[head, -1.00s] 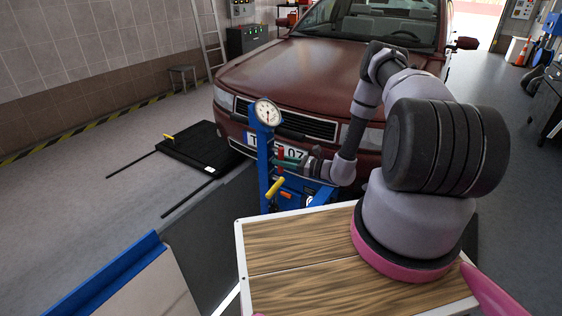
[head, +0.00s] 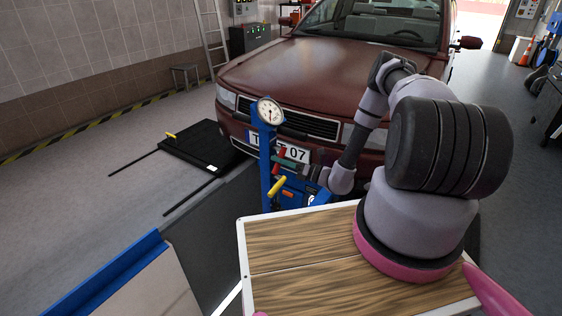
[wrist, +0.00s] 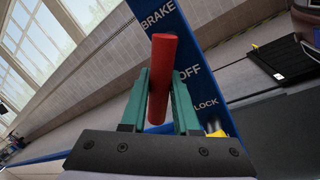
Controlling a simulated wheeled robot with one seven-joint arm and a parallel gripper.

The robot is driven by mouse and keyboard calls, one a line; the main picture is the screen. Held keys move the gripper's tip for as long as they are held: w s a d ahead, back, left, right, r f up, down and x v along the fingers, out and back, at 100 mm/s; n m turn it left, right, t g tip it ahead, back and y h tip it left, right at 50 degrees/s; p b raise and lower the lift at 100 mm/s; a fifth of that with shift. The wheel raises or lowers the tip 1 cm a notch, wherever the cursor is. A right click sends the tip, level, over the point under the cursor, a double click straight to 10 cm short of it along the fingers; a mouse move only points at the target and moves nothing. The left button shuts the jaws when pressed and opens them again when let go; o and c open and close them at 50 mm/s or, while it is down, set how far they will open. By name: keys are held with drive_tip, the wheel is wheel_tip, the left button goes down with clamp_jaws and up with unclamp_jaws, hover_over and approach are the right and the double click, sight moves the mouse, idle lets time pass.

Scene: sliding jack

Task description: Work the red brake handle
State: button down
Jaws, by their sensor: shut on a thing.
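The red brake handle (wrist: 162,78) stands between the two green fingers in the wrist view. My gripper (wrist: 160,100) is shut on it, with the handle's top sticking up past the fingertips. In the head view the handle (head: 279,160) is a small red piece beside the blue jack post (head: 266,150), and my gripper (head: 285,167) reaches it from the right. The blue post behind it carries the words BRAKE, OFF and LOCK in the wrist view. The handle's foot is hidden by the gripper.
A yellow handle (head: 277,185) sits just below on the jack. A round gauge (head: 269,111) tops the post. The dark red car (head: 290,75) stands close behind. A black plate (head: 200,146) lies on the floor to the left.

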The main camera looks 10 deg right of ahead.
drive_tip(key=m, duration=0.3)
drive_tip(key=r+m+t, duration=0.1)
drive_tip(key=m, duration=0.1)
drive_tip(key=shift+s+a+r, duration=0.1)
drive_tip(key=shift+s+a, duration=0.2)
drive_tip(key=shift+s, duration=0.1)
drive_tip(key=shift+s+a+r+m+t+h, duration=0.1)
drive_tip(key=shift+r+m+t+h, duration=0.2)
drive_tip(key=shift+m, duration=0.95)
drive_tip(key=shift+s+a+r+m+t+h, duration=0.1)
drive_tip(key=shift+r+m+t, duration=0.25)
drive_tip(key=shift+m, duration=0.9)
drive_tip(key=shift+t, duration=0.25)
drive_tip(key=shift+w, duration=0.1)
drive_tip(key=c, duration=0.7)
unclamp_jaws()
drive_tip(key=shift+o, duration=0.2)
drive_tip(key=shift+d, duration=0.1)
drive_tip(key=v, duration=1)
drive_tip(key=shift+s+d, duration=0.2)
drive_tip(key=shift+s, duration=0.1)
